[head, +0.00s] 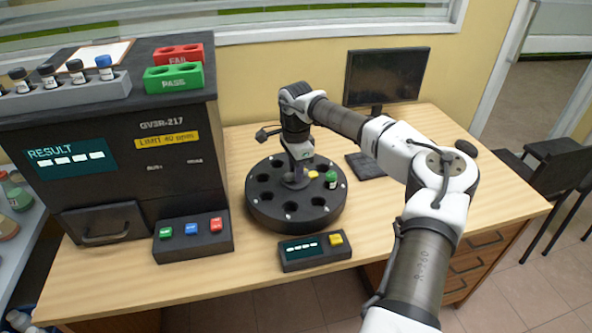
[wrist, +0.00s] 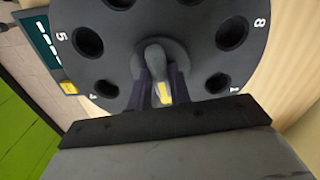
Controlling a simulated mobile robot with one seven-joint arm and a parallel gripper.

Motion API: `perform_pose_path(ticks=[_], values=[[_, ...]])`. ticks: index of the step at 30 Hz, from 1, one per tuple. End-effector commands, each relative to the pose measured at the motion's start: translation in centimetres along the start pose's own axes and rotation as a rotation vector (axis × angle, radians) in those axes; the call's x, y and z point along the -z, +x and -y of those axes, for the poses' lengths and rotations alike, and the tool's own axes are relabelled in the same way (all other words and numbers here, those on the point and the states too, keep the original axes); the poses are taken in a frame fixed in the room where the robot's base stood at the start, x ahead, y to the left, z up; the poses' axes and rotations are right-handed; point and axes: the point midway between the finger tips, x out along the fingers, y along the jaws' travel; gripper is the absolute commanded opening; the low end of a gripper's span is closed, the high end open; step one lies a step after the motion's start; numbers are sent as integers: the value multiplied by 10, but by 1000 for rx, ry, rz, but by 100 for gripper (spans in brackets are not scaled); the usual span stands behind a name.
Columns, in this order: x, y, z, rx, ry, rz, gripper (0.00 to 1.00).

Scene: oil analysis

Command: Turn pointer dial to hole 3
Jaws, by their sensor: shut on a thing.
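The dark round dial (head: 262,212) lies flat on the desk and has a ring of holes. Its central grey knob (wrist: 153,60) has a yellow pointer mark (wrist: 165,93). My gripper (wrist: 158,88) is shut on the knob, with one finger on each side. In the head view my gripper (head: 296,176) comes down on the dial's middle. The yellow mark (head: 312,174) there points right, towards a green-capped vial (head: 331,179) in a hole. In the wrist view the numbers 5, 8 and 1 show. The numbers 2 and 3 are not visible, and my gripper body covers the lower dial.
A small display box (head: 315,252) with a yellow button stands in front of the dial. The black analyser (head: 120,130) and its button panel (head: 193,240) stand left. A monitor (head: 386,76) and keyboard (head: 367,166) are behind to the right.

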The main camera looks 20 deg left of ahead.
Motion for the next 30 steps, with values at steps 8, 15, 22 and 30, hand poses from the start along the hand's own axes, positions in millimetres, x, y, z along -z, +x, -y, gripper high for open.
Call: perform_pose_path(ticks=[8,15,22,30], values=[[1,0,0,2,237,-1,0],[1,0,0,2,408,-1,0],[1,-1,0,3,512,-2,0],[2,-1,0,3,558,-3,0]])
